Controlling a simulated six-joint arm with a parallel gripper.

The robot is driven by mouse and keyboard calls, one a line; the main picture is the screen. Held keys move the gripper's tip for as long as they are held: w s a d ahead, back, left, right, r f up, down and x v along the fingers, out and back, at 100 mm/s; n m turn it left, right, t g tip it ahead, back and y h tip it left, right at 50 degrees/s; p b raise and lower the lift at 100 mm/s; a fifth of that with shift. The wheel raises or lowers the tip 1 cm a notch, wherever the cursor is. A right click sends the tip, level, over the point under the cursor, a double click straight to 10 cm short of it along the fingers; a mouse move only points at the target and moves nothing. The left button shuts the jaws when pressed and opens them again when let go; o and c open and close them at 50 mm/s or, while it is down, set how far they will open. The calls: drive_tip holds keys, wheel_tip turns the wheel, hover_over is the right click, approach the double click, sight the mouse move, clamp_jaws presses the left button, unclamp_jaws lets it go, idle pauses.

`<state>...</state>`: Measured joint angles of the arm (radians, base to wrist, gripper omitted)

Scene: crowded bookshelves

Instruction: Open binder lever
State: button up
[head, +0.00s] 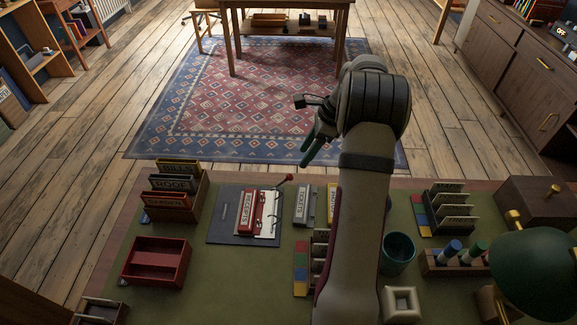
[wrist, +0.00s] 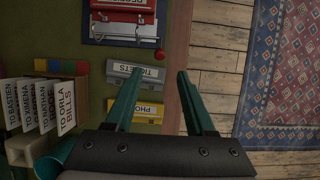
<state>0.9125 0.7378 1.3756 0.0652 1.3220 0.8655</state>
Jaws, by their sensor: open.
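The lever, tipped with a red knob (head: 288,178), sticks out towards the desk's far edge. The red mechanism is cut off at the top of the wrist view (wrist: 122,16), and the knob (wrist: 159,55) shows just beyond my fingertips. My gripper (head: 308,148) is open and empty, right of the knob in the head view and apart from it. Its green fingers (wrist: 160,72) are spread wide in the wrist view.
Grey TICKETS (head: 303,205) and yellow PHOTOS (wrist: 149,111) holders stand right of the binder. A card box (head: 178,195) and red tray (head: 155,262) are left. My arm hides part of the desk; a cup (head: 398,255) stands right of it.

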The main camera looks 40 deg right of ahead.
sight(290, 175)
drive_tip(key=x, duration=0.8)
drive_tip(key=shift+w+a+f, duration=0.1)
drive_tip(key=shift+f, duration=0.15)
clamp_jaws()
